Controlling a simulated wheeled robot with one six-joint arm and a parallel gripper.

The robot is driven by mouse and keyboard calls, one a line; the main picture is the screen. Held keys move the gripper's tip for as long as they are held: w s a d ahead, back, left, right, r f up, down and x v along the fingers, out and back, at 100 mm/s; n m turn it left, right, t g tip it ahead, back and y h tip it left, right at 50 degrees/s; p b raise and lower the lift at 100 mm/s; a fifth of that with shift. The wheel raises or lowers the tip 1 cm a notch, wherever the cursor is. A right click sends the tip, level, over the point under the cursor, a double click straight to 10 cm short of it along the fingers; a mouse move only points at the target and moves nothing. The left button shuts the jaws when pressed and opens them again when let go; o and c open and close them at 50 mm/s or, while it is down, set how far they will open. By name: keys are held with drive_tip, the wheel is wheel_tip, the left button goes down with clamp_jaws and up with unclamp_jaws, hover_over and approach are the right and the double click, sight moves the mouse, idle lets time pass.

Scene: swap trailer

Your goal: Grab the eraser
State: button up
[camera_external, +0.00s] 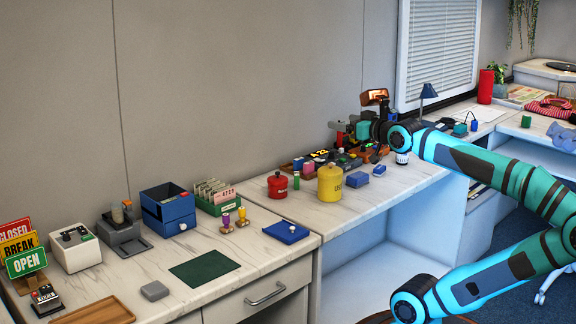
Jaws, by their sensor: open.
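No object in view is clearly marked as the eraser. A small grey block (154,290) lies on the left counter in front of the dark green mat, and a blue block (357,180) lies on the right counter beside the yellow canister; I cannot tell whether either is the eraser. My gripper (345,132) is at the end of my teal arm, over the back of the right counter near several small items. It is open. Its fingers are small and partly hidden among the things behind, and I see nothing held.
The left counter (258,262) holds a dark green mat (204,268), a wooden tray (97,313), blue drawers (168,208) and signs (25,262). A red canister (278,186) and a yellow canister (330,184) stand on the right counter. Its front edge is mostly clear.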

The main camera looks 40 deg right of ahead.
drive_tip(key=w+d+g+h, duration=0.2)
drive_tip(key=w+d+g, duration=0.2)
drive_tip(key=w+d, duration=0.4)
drive_tip(key=n+g+y, duration=0.2)
drive_tip(key=n+g, duration=0.1)
drive_tip(key=g, duration=1)
hover_over(379, 167)
wheel_tip(379, 167, down, 16)
drive_tip(key=r, duration=0.1)
drive_tip(key=f, duration=1.1)
drive_tip(key=shift+a+f, duration=0.2)
drive_tip(key=shift+f, duration=0.2)
drive_tip(key=shift+w+d+f, duration=0.1)
drive_tip(key=shift+d+f, duration=0.05)
drive_tip(key=shift+f, duration=1.25)
drive_tip(key=shift+w+d+f, duration=0.1)
drive_tip(key=shift+f, duration=1.25)
drive_tip(key=c, duration=1.1)
drive_tip(key=shift+o, duration=0.2)
